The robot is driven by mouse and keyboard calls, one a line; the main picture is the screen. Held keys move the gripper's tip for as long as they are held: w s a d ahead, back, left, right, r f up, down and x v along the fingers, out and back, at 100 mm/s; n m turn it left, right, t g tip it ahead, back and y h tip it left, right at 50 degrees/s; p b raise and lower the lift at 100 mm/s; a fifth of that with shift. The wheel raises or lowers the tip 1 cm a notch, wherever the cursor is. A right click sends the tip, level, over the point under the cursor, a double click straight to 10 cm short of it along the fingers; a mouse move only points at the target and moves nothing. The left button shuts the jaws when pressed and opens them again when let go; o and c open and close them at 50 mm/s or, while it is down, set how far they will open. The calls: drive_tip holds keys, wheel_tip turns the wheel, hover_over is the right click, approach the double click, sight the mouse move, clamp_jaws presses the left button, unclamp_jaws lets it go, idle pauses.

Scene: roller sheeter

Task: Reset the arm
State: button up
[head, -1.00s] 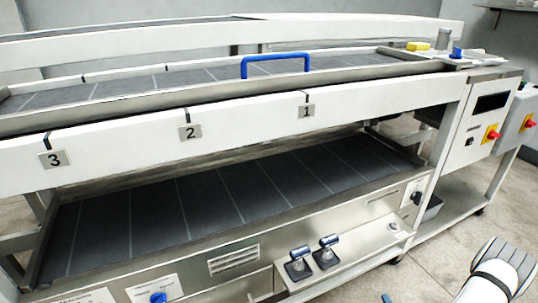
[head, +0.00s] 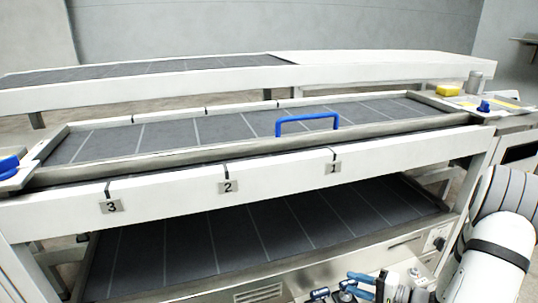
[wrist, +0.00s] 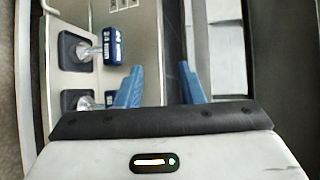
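My gripper (head: 362,285) is at the bottom of the head view, in front of the sheeter's lower front panel. In the wrist view its two blue fingers (wrist: 160,84) stand apart with nothing between them, so it is open. Two levers with blue grips are on the panel; in the wrist view one (wrist: 113,45) is at the upper left and the other (wrist: 109,98) is below it, partly hidden by a finger. In the head view the levers (head: 346,287) are just left of the gripper. My arm rises at the right.
The roller sheeter spans the head view, with an upper belt (head: 215,128) and a lower belt (head: 215,240). A blue handle (head: 307,118) stands over the upper belt. Number plates mark the front rail (head: 280,170). A yellow block (head: 449,90) lies at the right end.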

drive_tip(key=s+a+r+n+g+h+p, duration=0.25)
drive_tip(key=s+a+r+g+p, duration=0.3)
drive_tip(key=r, duration=0.45)
drive_tip(key=s+a+r+n+g+h+p, duration=0.2)
drive_tip(key=s+a+r+n+g+p, duration=0.3)
drive_tip(key=r, duration=0.6)
drive_tip(key=s+r+t+h+p, duration=0.2)
drive_tip(key=r+h+p, duration=0.1)
drive_tip(key=r, duration=0.5)
drive_tip(key=s+d+r+n+t+h+p, duration=0.1)
drive_tip(key=s+r+t+h+p, duration=0.1)
drive_tip(key=r, duration=0.6)
drive_tip(key=s+h+p, duration=0.1)
drive_tip(key=h+p, duration=0.1)
drive_tip(key=h, duration=0.1)
drive_tip(key=shift+s+r, duration=0.15)
drive_tip(key=shift+r, duration=0.15)
drive_tip(key=shift+d, duration=0.1)
